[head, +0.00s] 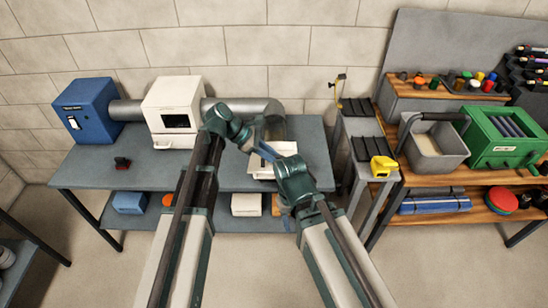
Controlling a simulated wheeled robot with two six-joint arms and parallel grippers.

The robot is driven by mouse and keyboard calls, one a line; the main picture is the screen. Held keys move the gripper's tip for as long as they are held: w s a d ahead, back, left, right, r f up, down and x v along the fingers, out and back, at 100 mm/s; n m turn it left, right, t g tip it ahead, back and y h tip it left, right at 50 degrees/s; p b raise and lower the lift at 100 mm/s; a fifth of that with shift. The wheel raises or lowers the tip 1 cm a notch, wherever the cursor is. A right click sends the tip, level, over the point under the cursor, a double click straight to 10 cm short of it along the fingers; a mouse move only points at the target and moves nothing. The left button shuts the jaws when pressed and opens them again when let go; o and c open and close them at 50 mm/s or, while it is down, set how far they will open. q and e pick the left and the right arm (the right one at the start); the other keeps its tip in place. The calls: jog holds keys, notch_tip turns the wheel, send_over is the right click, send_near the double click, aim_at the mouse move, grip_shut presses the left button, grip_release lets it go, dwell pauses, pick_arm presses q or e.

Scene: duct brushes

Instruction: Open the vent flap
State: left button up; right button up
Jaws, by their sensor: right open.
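A white box (174,97) stands on the grey-blue table at the back. It has a dark opening in its front with a handled drawer or tray (173,141) below. A grey duct (280,109) runs through it and bends down at the right end. I cannot make out for sure which part is the vent flap. My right gripper (266,151) is open over a white tray (257,174) below the duct's bend. My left gripper (254,131) is close to the bend, to the right of the white box; its jaws are too small and covered to read.
A blue unit (87,109) joins the duct at the left. A small dark red-and-black object (122,163) lies on the table (90,172). At the right are a grey bin (434,151), a green crate (503,136) and a yellow object (383,166).

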pick_arm(q)
jog(key=shift+s, duration=0.1)
jog(key=shift+a+r+p, duration=0.3)
jog(key=shift+r+p, duration=0.15)
jog(key=p+v, duration=0.9)
jog(key=v, duration=0.3)
jog(key=shift+a+r, duration=0.2)
jog(key=shift+a, duration=0.15)
